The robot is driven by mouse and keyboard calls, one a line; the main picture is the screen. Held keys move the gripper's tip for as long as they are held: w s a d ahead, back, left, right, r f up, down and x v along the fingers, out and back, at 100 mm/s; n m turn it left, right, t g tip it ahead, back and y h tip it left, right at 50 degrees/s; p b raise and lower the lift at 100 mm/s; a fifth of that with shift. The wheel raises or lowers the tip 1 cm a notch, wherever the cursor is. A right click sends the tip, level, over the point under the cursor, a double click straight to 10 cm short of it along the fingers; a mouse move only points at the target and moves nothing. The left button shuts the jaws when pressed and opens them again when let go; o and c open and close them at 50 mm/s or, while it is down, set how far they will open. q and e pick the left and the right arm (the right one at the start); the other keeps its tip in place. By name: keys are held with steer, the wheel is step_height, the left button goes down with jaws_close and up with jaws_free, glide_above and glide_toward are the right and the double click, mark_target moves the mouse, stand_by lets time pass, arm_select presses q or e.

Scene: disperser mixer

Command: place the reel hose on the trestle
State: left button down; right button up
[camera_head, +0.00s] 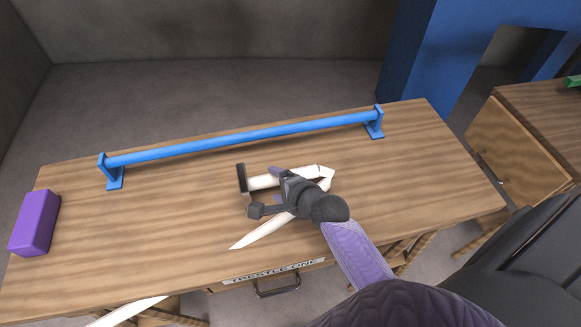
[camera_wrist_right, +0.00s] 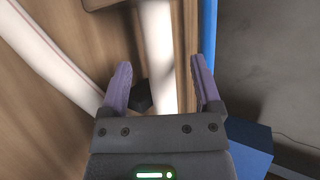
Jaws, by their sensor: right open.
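The white reel hose (camera_head: 262,233) lies bent across the wooden trestle (camera_head: 400,178), which has a label reading "TRESTLE ONE" on its front edge. Another white length (camera_head: 127,311) shows below the front edge at lower left. My right gripper (camera_head: 274,186) is open over the hose, and hides part of it. In the right wrist view, a white hose length (camera_wrist_right: 160,50) runs between the two purple fingers (camera_wrist_right: 165,88), with gaps beside it. A second white length (camera_wrist_right: 50,45) passes to the left. My left gripper is not in view.
A blue rail (camera_head: 240,139) on two feet runs along the trestle's back. A dark upright piece (camera_head: 241,178) stands by the hose. A purple block (camera_head: 35,222) sits at the left end. A wooden cabinet (camera_head: 520,150) and a blue frame (camera_head: 430,50) are at right.

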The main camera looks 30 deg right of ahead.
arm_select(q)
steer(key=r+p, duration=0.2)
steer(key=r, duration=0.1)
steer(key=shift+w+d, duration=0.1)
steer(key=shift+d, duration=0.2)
arm_select(e)
steer(key=v, duration=0.8)
steer(key=s+a+n+g+h, duration=0.2)
steer(key=s+a+n+g, duration=0.2)
steer(key=s+n+g, duration=0.95)
step_height(320, 180, down, 17)
steer(key=s+n+t+b, duration=0.1)
steer(key=s+n+t, duration=0.25)
steer(key=n, duration=0.45)
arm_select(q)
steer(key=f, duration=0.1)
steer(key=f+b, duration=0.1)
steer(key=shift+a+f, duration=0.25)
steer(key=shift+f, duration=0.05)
arm_select(e)
steer(key=s+d+f+g, duration=0.1)
steer(key=s+d+f, duration=0.2)
steer(key=s+f, duration=0.8)
steer(key=shift+s+f, duration=0.25)
steer(key=shift+f, duration=0.2)
